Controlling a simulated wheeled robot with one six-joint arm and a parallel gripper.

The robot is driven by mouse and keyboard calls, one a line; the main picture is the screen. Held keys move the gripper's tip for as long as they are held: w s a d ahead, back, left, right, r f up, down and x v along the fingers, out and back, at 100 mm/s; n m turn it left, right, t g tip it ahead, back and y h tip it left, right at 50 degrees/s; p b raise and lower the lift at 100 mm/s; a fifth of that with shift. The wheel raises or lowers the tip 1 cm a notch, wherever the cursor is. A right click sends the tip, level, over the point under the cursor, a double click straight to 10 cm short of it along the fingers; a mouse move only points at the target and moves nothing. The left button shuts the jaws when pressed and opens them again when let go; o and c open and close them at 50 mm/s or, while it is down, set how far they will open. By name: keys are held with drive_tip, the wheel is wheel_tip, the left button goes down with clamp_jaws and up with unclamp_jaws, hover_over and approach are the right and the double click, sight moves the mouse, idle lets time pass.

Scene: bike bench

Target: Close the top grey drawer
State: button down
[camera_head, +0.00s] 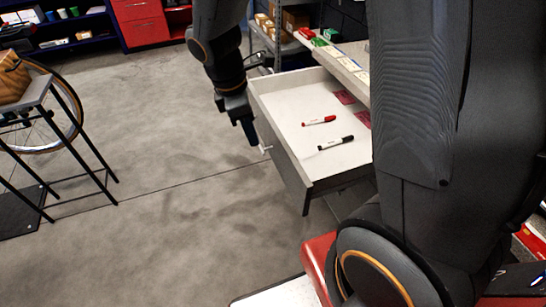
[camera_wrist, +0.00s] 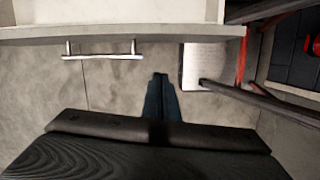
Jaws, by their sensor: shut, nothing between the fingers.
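The top grey drawer (camera_head: 284,163) is pulled open in the head view, with a red marker (camera_head: 319,121), a black marker (camera_head: 336,143) and pink pieces inside it. Its handle (camera_head: 265,149) is on the front face. My gripper (camera_head: 251,139) hangs outside the drawer, by its front face, at the left of the handle. In the wrist view the drawer front (camera_wrist: 120,34) runs across the top, with the metal handle (camera_wrist: 103,56) below its edge. My gripper's fingertips (camera_wrist: 160,78) are together and point toward the front, right of the handle. I cannot tell whether they touch it.
A wheel (camera_head: 62,125) and a black-legged stand (camera_head: 85,143) are at the left. A shelf with boxes (camera_head: 290,22) stands behind the drawer. A red cabinet (camera_head: 140,22) is at the back. The grey floor (camera_head: 165,110) left of the drawer is clear.

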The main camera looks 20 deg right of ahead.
drive_tip(key=n, duration=0.1)
drive_tip(key=p, duration=0.2)
hover_over(274, 154)
drive_tip(key=s+a, duration=0.2)
drive_tip(key=s, duration=0.3)
drive_tip(key=a+x, duration=0.2)
drive_tip(key=x, duration=0.8)
drive_tip(key=shift+w+f+n, duration=0.15)
drive_tip(key=shift+f+n, duration=0.05)
drive_tip(key=shift+n, duration=0.1)
